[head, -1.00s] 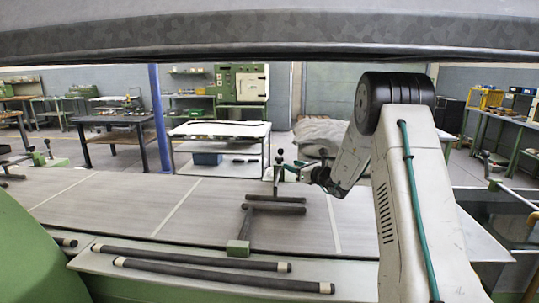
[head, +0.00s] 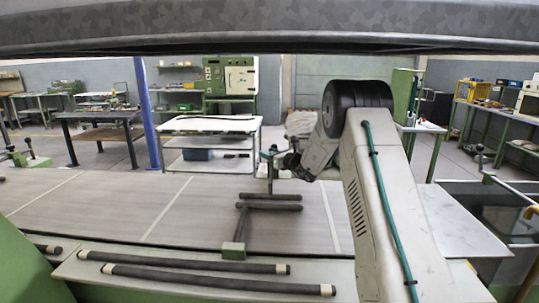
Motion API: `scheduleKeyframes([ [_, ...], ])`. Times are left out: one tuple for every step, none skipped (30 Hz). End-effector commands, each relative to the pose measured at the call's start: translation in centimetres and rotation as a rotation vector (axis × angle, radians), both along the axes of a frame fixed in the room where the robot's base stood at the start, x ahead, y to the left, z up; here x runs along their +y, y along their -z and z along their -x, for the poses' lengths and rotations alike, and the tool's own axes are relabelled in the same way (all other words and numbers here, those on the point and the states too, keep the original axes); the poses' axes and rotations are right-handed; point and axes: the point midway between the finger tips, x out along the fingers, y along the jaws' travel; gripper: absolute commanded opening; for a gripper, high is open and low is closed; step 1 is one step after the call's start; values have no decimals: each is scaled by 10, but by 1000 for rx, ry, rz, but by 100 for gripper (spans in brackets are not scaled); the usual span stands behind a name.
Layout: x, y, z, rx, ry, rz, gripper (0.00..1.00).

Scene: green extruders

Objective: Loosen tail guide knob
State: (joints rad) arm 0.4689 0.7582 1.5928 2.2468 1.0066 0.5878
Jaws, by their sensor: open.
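The tail guide stands on the grey table (head: 110,205) near the middle of the head view. Its dark rods (head: 270,207) lie level above a green block (head: 233,251), and a thin upright post (head: 270,175) rises behind them. Small dark parts, which may include the knob, sit at the post's top; I cannot tell them apart clearly. My gripper (head: 279,160) is open, small and dark at the end of my arm, close to the right of the post's top. I cannot tell whether it touches anything, and its fingers are hard to make out.
Two long dark bars (head: 190,262) lie along the green near edge. Similar knobbed fittings stand at the far left (head: 28,142) and right (head: 480,149). A white-topped cart (head: 210,125) and a blue post (head: 147,115) stand behind. The table's left part is clear.

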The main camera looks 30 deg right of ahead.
Motion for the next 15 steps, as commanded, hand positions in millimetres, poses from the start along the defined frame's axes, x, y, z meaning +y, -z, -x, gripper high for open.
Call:
scheduleKeyframes([
  [0, 0, 0, 0, 0, 0, 44],
  [0, 0, 0, 0, 0, 0, 44],
  [0, 0, 0, 0, 0, 0, 44],
  [0, 0, 0, 0, 0, 0, 44],
  [0, 0, 0, 0, 0, 0, 41],
  [0, 0, 0, 0, 0, 0, 30],
  [0, 0, 0, 0, 0, 0, 21],
  [0, 0, 0, 0, 0, 0, 13],
  [0, 0, 0, 0, 0, 0, 12],
  [0, 0, 0, 0, 0, 0, 12],
  [0, 0, 0, 0, 0, 0, 12],
  [0, 0, 0, 0, -1, 0, 12],
  [0, 0, 0, 0, -2, 0, 12],
  [0, 0, 0, 0, -4, 0, 12],
  [0, 0, 0, 0, -8, 0, 12],
])
